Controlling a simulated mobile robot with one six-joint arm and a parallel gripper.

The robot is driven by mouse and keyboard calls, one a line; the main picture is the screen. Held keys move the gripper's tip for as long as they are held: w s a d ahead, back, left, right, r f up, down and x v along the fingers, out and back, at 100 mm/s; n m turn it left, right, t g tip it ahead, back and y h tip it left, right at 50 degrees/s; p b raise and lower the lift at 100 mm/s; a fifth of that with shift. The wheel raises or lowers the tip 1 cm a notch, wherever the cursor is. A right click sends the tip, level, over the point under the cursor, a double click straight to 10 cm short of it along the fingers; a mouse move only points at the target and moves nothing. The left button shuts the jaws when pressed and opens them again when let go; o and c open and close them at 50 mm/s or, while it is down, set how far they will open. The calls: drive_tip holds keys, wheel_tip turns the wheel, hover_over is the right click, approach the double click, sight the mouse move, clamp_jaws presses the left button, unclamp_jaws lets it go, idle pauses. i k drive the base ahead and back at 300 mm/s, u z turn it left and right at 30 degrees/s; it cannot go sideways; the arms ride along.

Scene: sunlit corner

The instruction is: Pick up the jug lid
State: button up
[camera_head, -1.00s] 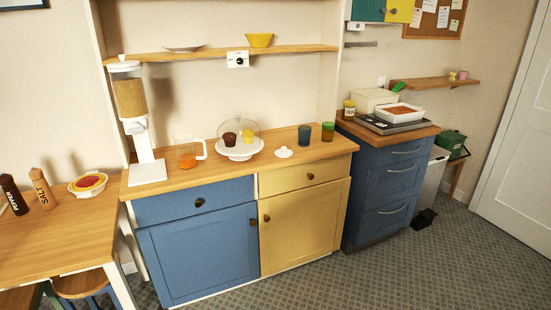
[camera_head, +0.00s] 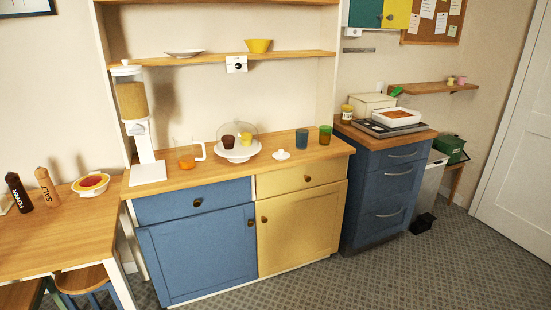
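The jug lid (camera_head: 282,155) is a small white disc with a raised knob. It lies on the wooden counter (camera_head: 225,178), right of the domed cake stand and near the front edge above the yellow drawer. A clear glass jug (camera_head: 186,154) with a white handle and some orange content stands further left on the same counter, with no lid visible on it. My gripper is not in view.
A glass-domed cake stand (camera_head: 238,152) stands between jug and lid. A tall cereal dispenser (camera_head: 138,125) is at the left. The floor in front is clear.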

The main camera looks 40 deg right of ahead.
sight(281, 155)
drive_tip(key=z, duration=0.1)
drive_tip(key=i, duration=0.95)
drive_tip(key=u, duration=0.05)
